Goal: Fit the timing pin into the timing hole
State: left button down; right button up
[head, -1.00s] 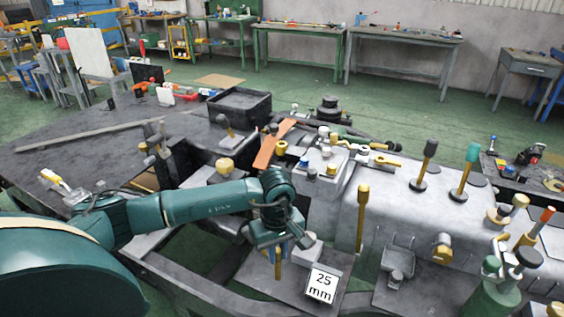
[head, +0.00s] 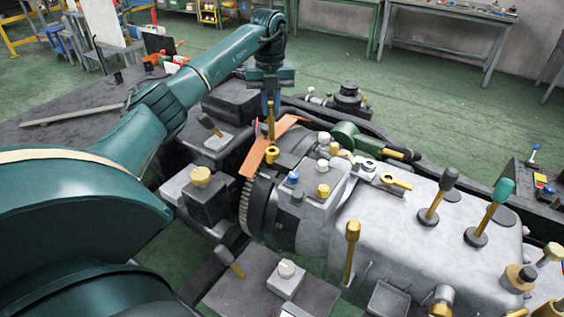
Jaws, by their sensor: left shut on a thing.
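My left gripper (head: 270,92) points down and is shut on a slim brass timing pin (head: 271,122), which hangs upright below the fingers. In the head view the pin's lower end shows against the orange plate (head: 267,148) above the toothed flywheel (head: 246,205). I cannot tell whether it touches anything. A short brass-topped black fitting (head: 271,156) is just below the pin in the picture. The timing hole itself cannot be made out. My right gripper is not in view.
The grey gearbox housing (head: 400,225) with several upright levers fills the right. A yellow-knobbed block (head: 203,190) and a black box (head: 232,98) stand left of the flywheel. A grey plate (head: 250,290) with a white-knobbed block is in front. Workbenches (head: 455,30) line the back.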

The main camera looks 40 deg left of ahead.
aim_at(272, 136)
pick_arm(q)
jog(key=shift+w+a+r+n, duration=0.2)
jog(key=shift+w+r+n, duration=0.1)
jog(key=shift+n, duration=0.1)
jog(key=shift+a+f, duration=0.1)
jog(key=shift+f, duration=0.05)
notch_tip(272, 136, down, 6)
jog(key=shift+f, duration=0.2)
notch_tip(272, 136, down, 3)
jog(key=shift+r+b, duration=0.1)
jog(key=shift+b, duration=0.5)
jog(key=shift+f, duration=0.2)
jog(key=shift+r, duration=0.1)
jog(key=shift+f, duration=0.6)
jog(key=c, duration=1.4)
grip_release()
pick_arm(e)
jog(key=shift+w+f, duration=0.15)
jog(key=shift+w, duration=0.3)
